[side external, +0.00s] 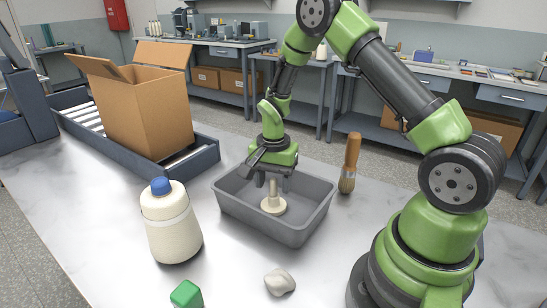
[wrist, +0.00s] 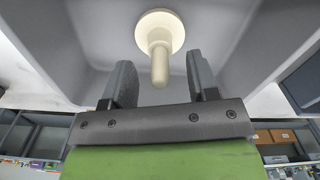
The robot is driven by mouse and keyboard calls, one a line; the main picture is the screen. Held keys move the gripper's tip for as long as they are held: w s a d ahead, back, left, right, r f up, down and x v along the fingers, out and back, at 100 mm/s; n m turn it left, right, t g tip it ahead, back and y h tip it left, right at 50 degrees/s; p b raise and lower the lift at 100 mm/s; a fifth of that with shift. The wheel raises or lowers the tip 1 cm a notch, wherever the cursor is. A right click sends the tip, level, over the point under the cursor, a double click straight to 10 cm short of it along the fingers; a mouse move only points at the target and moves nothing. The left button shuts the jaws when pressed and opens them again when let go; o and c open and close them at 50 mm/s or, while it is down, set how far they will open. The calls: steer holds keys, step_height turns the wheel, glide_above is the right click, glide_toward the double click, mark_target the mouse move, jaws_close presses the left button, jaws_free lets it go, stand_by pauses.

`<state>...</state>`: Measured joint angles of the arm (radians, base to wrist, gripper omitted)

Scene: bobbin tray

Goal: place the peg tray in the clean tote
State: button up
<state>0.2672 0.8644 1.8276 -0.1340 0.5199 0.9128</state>
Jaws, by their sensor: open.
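The peg tray (side external: 273,206), a cream disc with an upright peg, stands inside the grey tote (side external: 313,226), on its floor. I take this tote as the clean tote. My gripper (side external: 273,181) is over the tote, pointing down, just above the disc at the top of the peg. In the wrist view my gripper (wrist: 160,72) is open, and the peg tray (wrist: 158,22) shows beyond the fingers. The peg's end lies between the two fingers with gaps on both sides. The tote's grey inner wall (wrist: 70,45) surrounds it.
A cream bottle with blue cap (side external: 172,230) stands left of the tote. A green cube (side external: 186,294) and a pale stone (side external: 279,282) lie in front. A brush (side external: 350,165) stands at right. An open carton (side external: 145,110) sits on a roller conveyor (side external: 190,158) behind left.

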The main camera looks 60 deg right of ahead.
step_height(320, 180, up, 9)
steer(key=shift+r, duration=0.1)
steer(key=s+a+r+n+t+y, duration=0.1)
steer(key=s+a+r+n+t, duration=0.2)
steer(key=s+a+r+n, duration=0.2)
steer(key=s+a+r+n+t+y, duration=0.1)
steer(key=s+a+r+n+t, duration=0.3)
steer(key=s+r, duration=0.6)
steer(key=shift+s+a+r+n, duration=0.4)
steer(key=shift+s+a+n, duration=0.45)
steer(key=shift+a+n, duration=0.25)
